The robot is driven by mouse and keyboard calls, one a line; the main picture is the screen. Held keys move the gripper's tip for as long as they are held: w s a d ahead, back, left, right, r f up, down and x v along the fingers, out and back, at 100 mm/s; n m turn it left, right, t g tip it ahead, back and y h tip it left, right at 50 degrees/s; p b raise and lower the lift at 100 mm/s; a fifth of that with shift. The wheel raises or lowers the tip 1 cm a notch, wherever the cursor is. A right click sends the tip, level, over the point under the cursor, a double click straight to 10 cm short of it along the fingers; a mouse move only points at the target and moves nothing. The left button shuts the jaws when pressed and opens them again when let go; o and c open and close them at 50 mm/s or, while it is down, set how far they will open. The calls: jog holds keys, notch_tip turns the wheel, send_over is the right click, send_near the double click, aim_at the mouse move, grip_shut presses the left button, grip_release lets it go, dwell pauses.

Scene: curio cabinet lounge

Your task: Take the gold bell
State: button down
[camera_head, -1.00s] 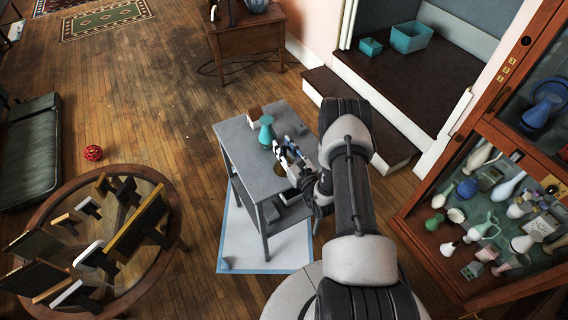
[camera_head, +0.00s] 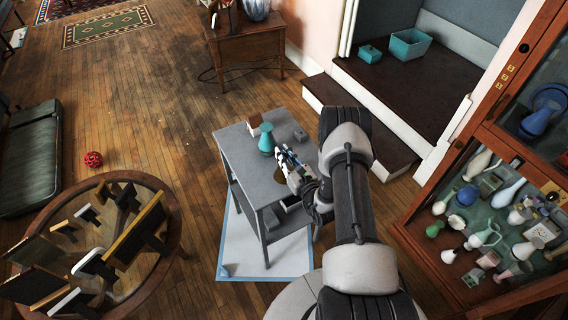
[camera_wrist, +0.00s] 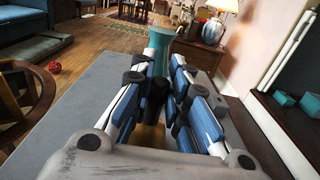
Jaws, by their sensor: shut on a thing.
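The gold bell (camera_head: 280,174) shows in the head view as a small gold patch under my gripper, over the grey table (camera_head: 240,158). My gripper (camera_head: 281,153) reaches in from the right and is shut on it. In the wrist view, a dark upright piece and a bit of gold, the bell (camera_wrist: 151,136), show between the blue-and-white fingers of my gripper (camera_wrist: 160,75). The fingers hide most of the bell. I cannot tell whether its base touches the tabletop.
A teal vase (camera_head: 266,139) stands just beyond the gripper; it also shows in the wrist view (camera_wrist: 160,40). A small brown-and-white box (camera_head: 254,122) and a small grey object (camera_head: 300,135) are at the table's far side. A glass cabinet (camera_head: 490,215) stands right.

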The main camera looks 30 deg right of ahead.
notch_tip(320, 180, up, 20)
jog(key=p, duration=0.5)
jog(key=shift+p, duration=0.3)
jog(key=c, duration=2.2)
grip_release()
grip_shut()
